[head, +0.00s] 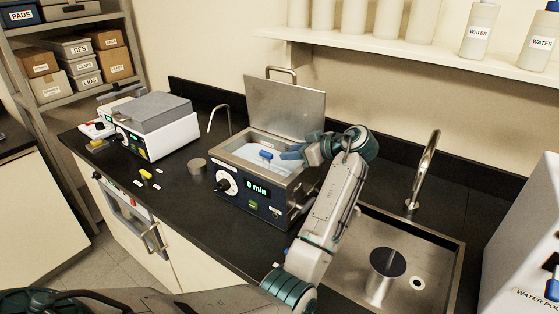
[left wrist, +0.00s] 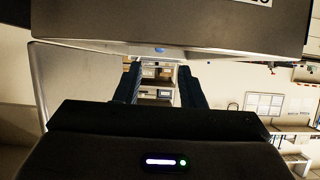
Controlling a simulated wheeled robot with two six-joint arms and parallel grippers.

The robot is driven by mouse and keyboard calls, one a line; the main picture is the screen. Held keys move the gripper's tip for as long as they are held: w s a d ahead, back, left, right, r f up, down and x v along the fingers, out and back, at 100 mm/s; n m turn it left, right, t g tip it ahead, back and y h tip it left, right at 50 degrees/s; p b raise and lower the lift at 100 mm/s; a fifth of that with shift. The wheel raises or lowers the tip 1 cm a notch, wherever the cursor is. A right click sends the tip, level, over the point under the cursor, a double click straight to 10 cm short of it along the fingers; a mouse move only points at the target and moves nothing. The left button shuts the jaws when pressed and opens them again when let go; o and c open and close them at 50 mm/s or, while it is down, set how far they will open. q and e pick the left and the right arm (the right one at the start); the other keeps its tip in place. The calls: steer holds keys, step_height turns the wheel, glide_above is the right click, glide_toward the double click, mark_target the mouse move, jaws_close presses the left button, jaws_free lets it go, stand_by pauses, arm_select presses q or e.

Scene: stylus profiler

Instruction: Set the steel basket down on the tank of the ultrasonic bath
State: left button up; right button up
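The ultrasonic bath (head: 252,200) stands on the dark counter, its lid (head: 285,100) raised and its display reading 0 min. A small blue grip (head: 266,155) shows in the tank opening, over pale liquid. It looks like the steel basket's handle; the basket's body cannot be made out. My left gripper (head: 281,153) is open at the right of the blue grip, its fingers apart and not around it. In the left wrist view the two dark fingers (left wrist: 159,88) are spread with nothing between them, and a small blue spot (left wrist: 160,49) shows beyond. My right gripper is not in view.
A sink (head: 448,262) with a steel cylinder (head: 384,277) in it lies right of the bath. A thin spout (head: 220,112) and a grey-topped white device (head: 158,125) stand to the left. A small round metal piece (head: 197,166) sits near the bath's left side.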

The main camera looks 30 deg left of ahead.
arm_select(q)
steer(key=v, duration=0.2)
steer(key=shift+d+b, duration=0.35)
steer(key=shift+b, duration=0.05)
steer(key=shift+s+d+r, duration=0.15)
steer(key=shift+d+r, duration=0.25)
steer(key=shift+d, duration=0.05)
stand_by(0.5)
